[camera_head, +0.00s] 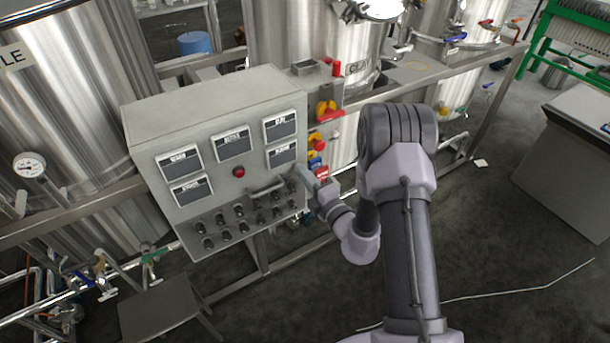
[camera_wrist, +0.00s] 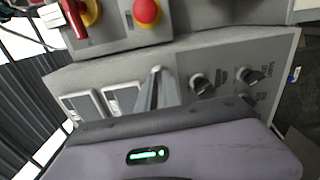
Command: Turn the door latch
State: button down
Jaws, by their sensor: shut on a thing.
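A grey control box (camera_head: 215,105) with several small displays and dark knobs stands at the left centre of the head view. My gripper (camera_head: 302,174) reaches its front face near the right edge, below the displays. In the wrist view my gripper (camera_wrist: 157,85) shows edge-on, its fingers close together against the panel face (camera_wrist: 222,62). It is shut on a small piece there, taken to be the door latch, which the fingers mostly hide. Two dark knobs (camera_wrist: 202,84) sit just right of the fingers.
A red push button (camera_wrist: 147,12) and a red-and-yellow switch (camera_wrist: 90,12) sit beyond the box's edge. Steel tanks (camera_head: 300,40) stand behind a rail. A metal stool (camera_head: 158,308) stands below the box. The floor (camera_head: 500,225) at right is mostly open.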

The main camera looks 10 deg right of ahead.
jog(key=shift+n, duration=0.3)
jog(key=shift+n+b, duration=3.3)
jog(key=shift+n, duration=5.1)
jog(key=c, duration=1.5)
grip_release()
jog(key=shift+s, duration=0.1)
